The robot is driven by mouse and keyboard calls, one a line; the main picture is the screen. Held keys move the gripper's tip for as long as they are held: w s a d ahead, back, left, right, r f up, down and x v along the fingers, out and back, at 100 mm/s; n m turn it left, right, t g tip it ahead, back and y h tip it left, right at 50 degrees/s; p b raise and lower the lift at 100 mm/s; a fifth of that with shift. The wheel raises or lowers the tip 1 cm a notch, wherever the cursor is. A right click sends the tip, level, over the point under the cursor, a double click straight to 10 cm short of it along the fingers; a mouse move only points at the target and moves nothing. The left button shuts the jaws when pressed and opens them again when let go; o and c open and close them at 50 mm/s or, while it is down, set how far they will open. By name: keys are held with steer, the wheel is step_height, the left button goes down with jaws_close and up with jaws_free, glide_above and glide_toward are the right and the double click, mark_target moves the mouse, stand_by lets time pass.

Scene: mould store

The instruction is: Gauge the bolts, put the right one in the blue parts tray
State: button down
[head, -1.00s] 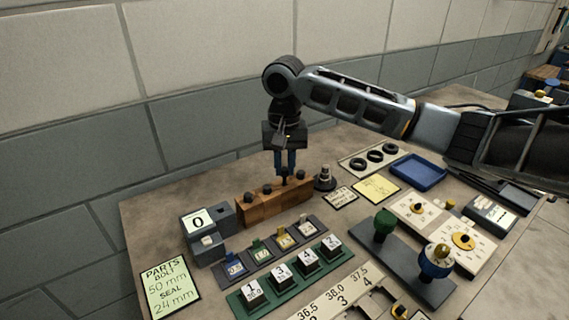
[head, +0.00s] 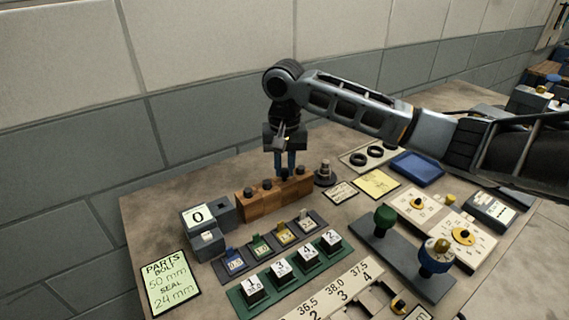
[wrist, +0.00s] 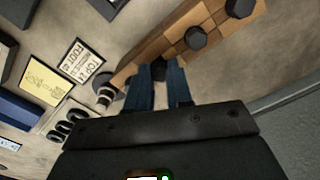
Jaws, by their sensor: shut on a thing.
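A wooden block (head: 275,201) stands near the wall with several dark-headed bolts, such as a bolt (head: 249,192) at its left end. My gripper (head: 285,170) points down over the block's right half, shut on a bolt (wrist: 159,70) whose dark head shows between the blue fingertips in the wrist view. I cannot tell whether that bolt's shank is still in its hole. The blue parts tray (head: 418,168) lies at the back right, empty. A grey gauge (head: 208,229) with a display reading 0 stands left of the block.
A dark stepped post (head: 325,173) stands just right of the block. Black rings (head: 368,156) lie on a pale board behind. Numbered blocks (head: 290,273), coloured tags and a stand with green and blue knobs (head: 385,219) fill the front. The wall is close behind.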

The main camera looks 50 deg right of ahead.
steer(key=shift+f, duration=0.55)
steer(key=c, duration=0.9)
jaws_free()
steer(key=shift+c, duration=0.2)
steer(key=shift+o, duration=0.5)
steer(key=o, duration=0.3)
steer(key=shift+r+p, duration=1.35)
steer(key=shift+r, duration=2.4)
